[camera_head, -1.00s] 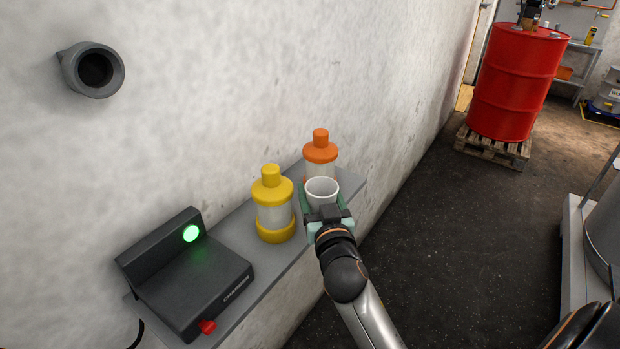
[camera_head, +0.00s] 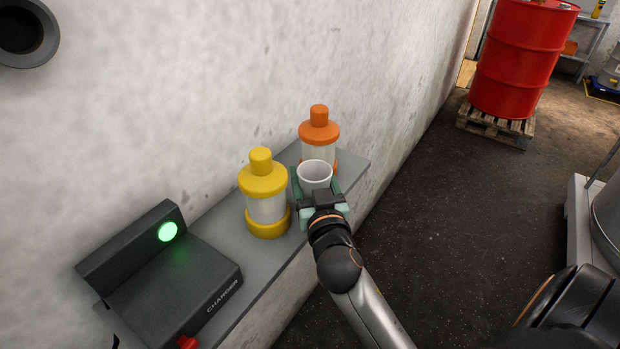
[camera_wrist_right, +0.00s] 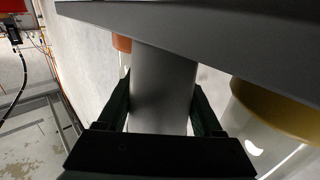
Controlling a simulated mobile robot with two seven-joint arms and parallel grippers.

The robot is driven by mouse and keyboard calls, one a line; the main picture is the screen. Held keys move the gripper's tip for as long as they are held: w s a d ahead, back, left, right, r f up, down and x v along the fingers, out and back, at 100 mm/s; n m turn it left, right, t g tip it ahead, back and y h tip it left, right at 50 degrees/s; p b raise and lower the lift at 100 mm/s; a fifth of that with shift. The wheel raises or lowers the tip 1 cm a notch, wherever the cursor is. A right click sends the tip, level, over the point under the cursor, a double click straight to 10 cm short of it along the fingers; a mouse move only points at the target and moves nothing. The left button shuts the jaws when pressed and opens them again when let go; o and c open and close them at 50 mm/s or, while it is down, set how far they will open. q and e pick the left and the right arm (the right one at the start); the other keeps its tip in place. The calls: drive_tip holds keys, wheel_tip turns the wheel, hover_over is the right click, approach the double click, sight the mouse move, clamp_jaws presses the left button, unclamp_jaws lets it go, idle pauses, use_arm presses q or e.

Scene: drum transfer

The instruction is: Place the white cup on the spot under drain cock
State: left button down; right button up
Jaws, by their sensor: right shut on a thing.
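The white cup (camera_head: 315,172) is upright at the shelf, between the fingers of my right gripper (camera_head: 318,186). The gripper is shut on it from the near side, with green-tinted fingers on both sides. In the right wrist view the cup (camera_wrist_right: 163,88) looks grey in shadow between the dark fingers (camera_wrist_right: 162,108). I cannot tell whether its base touches the shelf. A red drum (camera_head: 520,60) stands on a wooden pallet at the upper right. No drain cock or spot under it can be made out. My left gripper is not in view.
A grey wall shelf (camera_head: 262,258) holds a yellow-capped bottle (camera_head: 265,205) left of the cup, an orange-capped bottle (camera_head: 319,135) just behind it, and a black charger (camera_head: 175,275) with a green light. The dark floor (camera_head: 430,200) right of the shelf is clear. The pallet (camera_head: 495,122) sits farther off.

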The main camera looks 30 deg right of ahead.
drive_tip(key=shift+s, duration=0.1)
drive_tip(key=shift+f, duration=0.1)
drive_tip(key=o, duration=1.3)
